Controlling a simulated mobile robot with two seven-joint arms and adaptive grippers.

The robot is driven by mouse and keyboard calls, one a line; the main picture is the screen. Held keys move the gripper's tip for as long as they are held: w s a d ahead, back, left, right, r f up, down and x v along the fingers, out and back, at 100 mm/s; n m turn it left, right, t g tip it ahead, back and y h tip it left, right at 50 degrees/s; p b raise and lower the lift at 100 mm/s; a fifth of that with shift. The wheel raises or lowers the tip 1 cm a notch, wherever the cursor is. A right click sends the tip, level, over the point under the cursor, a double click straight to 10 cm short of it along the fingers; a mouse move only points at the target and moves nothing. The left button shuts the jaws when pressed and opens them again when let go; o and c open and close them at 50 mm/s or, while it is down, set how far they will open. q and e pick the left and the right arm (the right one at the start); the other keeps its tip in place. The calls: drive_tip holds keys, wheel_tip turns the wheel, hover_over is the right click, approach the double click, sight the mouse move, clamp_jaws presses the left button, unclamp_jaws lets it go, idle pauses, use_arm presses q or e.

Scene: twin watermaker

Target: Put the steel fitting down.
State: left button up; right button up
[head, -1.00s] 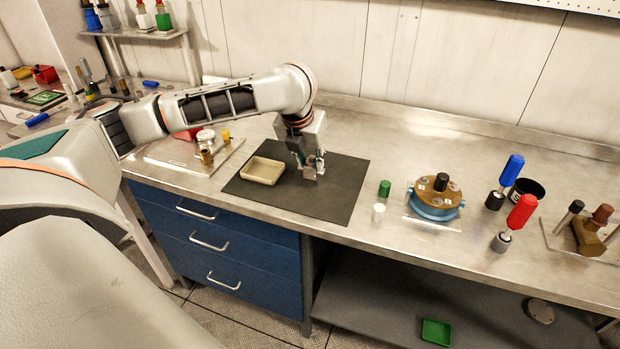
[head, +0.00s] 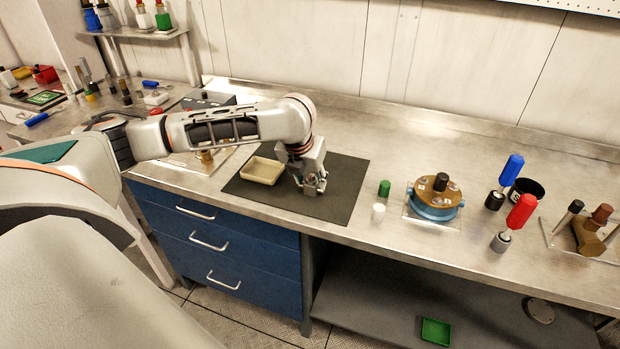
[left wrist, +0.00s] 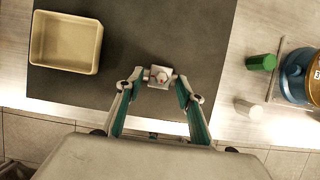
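The steel fitting (left wrist: 160,76) is a small pale metal block with a reddish mark, between the fingertips of my left gripper in the left wrist view. The fingers (left wrist: 161,78) close on it from both sides. In the head view my left gripper (head: 314,188) points down low over the dark mat (head: 340,180), right of the beige tray. The fitting is hard to make out there. I cannot tell whether it touches the mat. My right gripper is not in view.
The beige tray (head: 262,170) stands on the mat's left part. The mat around the gripper is bare.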

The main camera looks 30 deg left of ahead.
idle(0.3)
use_arm(q)
drive_tip(key=v, duration=1.2)
